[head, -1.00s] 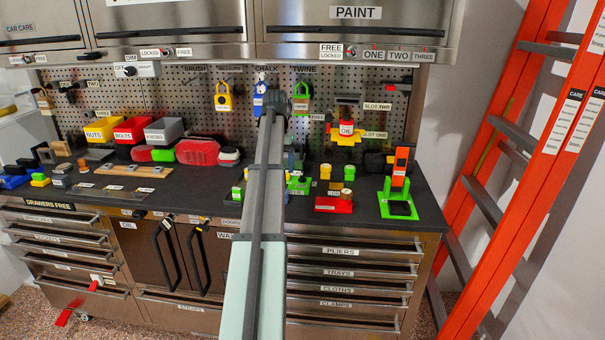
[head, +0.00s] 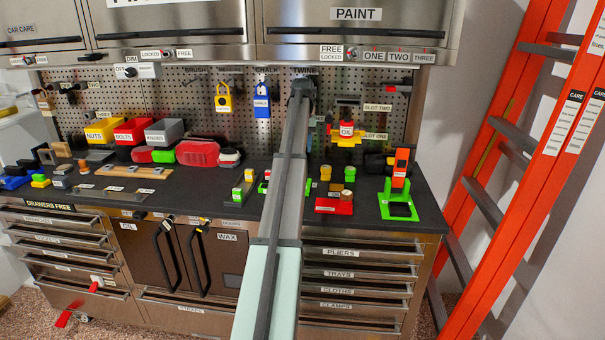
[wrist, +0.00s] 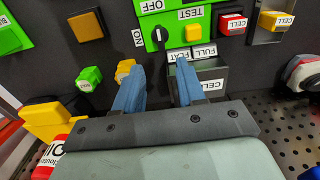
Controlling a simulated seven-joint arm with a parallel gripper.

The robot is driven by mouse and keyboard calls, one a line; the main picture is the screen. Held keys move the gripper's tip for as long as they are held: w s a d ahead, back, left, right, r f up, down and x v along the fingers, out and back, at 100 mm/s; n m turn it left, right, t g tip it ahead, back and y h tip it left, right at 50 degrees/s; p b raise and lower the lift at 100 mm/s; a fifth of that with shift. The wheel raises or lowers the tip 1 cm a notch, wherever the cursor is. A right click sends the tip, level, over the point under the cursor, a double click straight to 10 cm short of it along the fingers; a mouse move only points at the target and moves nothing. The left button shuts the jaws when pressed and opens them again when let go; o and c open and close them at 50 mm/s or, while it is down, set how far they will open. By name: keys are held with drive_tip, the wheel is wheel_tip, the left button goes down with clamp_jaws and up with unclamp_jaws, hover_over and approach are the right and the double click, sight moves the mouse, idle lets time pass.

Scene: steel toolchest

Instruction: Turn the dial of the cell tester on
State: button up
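The cell tester (wrist: 176,14) is a green box with OFF, ON and TEST labels in the wrist view. Its black dial (wrist: 159,36) has a white mark that points toward the top of the picture, on the OFF side; ON is to its left. A yellow button (wrist: 194,31) is beside it. My gripper (wrist: 160,68) is open, its two blue fingers apart with nothing between them. The fingertips show just below the dial in the picture, not around it. In the head view my arm hides the gripper and most of the tester.
A grey box labelled CELL (wrist: 208,83) is by the right finger, under FULL and FLAT labels. Red (wrist: 232,24) and yellow (wrist: 271,22) cell blocks lie to the right. A small green block (wrist: 89,77) and an orange one (wrist: 124,70) are at left.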

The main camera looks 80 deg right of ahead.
wheel_tip(320, 180, down, 11)
drive_tip(key=shift+f, duration=0.1)
idle(0.3)
drive_tip(key=shift+c, duration=0.3)
clamp_jaws()
